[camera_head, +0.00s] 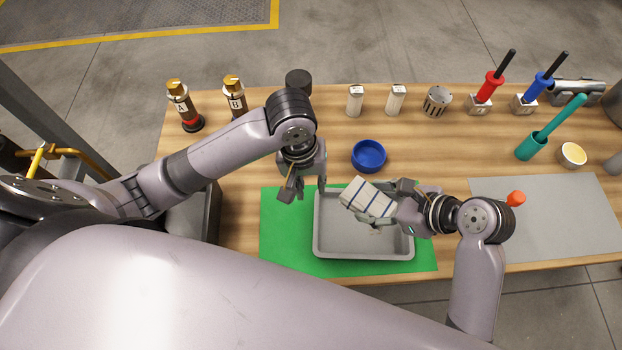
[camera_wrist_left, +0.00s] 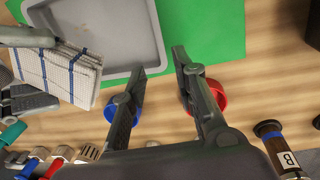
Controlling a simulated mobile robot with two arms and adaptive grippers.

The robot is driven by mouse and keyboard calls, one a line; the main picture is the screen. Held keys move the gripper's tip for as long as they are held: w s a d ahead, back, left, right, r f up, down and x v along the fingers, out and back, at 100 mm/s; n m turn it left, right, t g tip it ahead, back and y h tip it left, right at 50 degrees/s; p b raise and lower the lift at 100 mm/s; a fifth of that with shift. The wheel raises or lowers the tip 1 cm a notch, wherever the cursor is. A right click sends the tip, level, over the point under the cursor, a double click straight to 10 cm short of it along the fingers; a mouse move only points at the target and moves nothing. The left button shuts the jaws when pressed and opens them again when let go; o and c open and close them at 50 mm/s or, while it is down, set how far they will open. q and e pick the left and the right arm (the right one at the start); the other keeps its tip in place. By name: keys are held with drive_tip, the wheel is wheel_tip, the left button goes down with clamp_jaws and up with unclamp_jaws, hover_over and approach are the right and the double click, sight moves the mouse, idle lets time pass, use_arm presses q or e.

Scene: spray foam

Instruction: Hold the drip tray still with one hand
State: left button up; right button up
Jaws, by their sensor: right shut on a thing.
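The grey drip tray (camera_head: 364,250) lies on a green mat (camera_head: 285,245); it also shows in the left wrist view (camera_wrist_left: 112,32). My left gripper (camera_head: 306,190) is open and empty by the tray's far left corner. In the left wrist view its fingertips (camera_wrist_left: 160,62) appear on either side of the tray's rim; contact cannot be told. My right gripper (camera_head: 390,205) is shut on a folded white cloth with blue stripes (camera_head: 366,196), over the tray's far right part. The cloth (camera_wrist_left: 60,72) hides part of the tray.
A blue bowl (camera_head: 369,156) stands behind the tray. A red bowl (camera_wrist_left: 218,94) shows beside my left fingers in the wrist view. Bottles A (camera_head: 183,105) and B (camera_head: 235,98) stand at the back left. A grey mat (camera_head: 560,220) on the right is mostly clear.

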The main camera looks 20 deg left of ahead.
use_arm(q)
drive_tip(key=f, duration=0.3)
drive_tip(key=d+f, duration=0.1)
drive_tip(key=f, duration=0.3)
drive_tip(key=w+f, duration=0.1)
drive_tip(key=f, duration=0.3)
drive_tip(key=shift+d+f, duration=0.25)
drive_tip(key=shift+d, duration=0.05)
drive_tip(key=shift+c, duration=0.3)
clamp_jaws()
